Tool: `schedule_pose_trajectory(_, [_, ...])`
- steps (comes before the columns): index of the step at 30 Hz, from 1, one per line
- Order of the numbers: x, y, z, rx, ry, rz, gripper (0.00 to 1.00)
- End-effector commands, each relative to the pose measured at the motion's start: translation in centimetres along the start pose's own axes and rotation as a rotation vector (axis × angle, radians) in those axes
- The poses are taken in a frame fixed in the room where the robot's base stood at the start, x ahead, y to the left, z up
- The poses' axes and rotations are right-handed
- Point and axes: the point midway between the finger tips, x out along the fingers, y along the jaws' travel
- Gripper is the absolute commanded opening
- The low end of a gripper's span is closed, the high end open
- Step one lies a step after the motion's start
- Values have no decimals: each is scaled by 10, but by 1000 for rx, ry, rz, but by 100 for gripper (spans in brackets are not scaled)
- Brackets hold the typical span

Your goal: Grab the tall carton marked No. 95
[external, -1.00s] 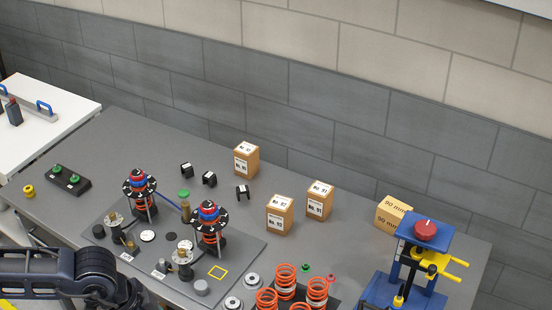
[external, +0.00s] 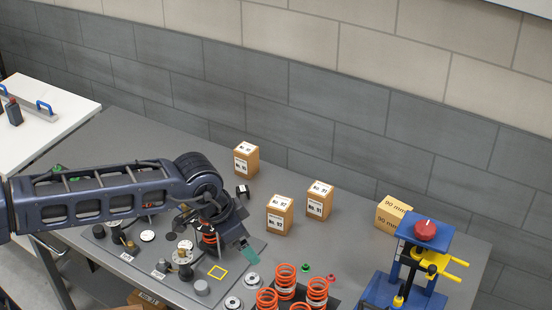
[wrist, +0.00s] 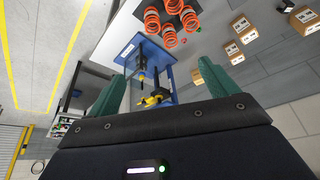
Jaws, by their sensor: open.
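Three tall brown cartons with white number labels stand on the grey table: one at the back left (external: 246,160), one in the middle (external: 279,215) and one to its right (external: 319,200). Their small numbers are hard to read, so I cannot tell surely which is No. 95. My gripper (external: 250,252) is open and empty, left of and in front of the middle carton, apart from it. In the wrist view its teal fingers (wrist: 162,72) spread wide, with labelled cartons (wrist: 241,25) beyond the right one.
A carton marked 90 mm (external: 393,213) lies at the right by a blue press with a red knob (external: 425,231). Orange springs (external: 285,280) stand in front. My arm covers much of the fixture plate (external: 135,262).

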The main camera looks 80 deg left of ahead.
Motion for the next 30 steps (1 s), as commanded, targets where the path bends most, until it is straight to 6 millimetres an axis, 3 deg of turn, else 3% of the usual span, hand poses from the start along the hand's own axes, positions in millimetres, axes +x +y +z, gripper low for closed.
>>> schedule_pose_trajectory(1, [6, -12, -18, -18, -4, -7, 85])
schedule_pose_trajectory(6, [26, -52, -70, -63, -6, -27, 85])
schedule_pose_trajectory(15, [71, -141, -146, -145, -8, -62, 85])
schedule_pose_trajectory(24, [129, -252, -198, -229, -11, -95, 85])
schedule_pose_trajectory(30, [173, -334, -215, -286, -12, -116, 85])
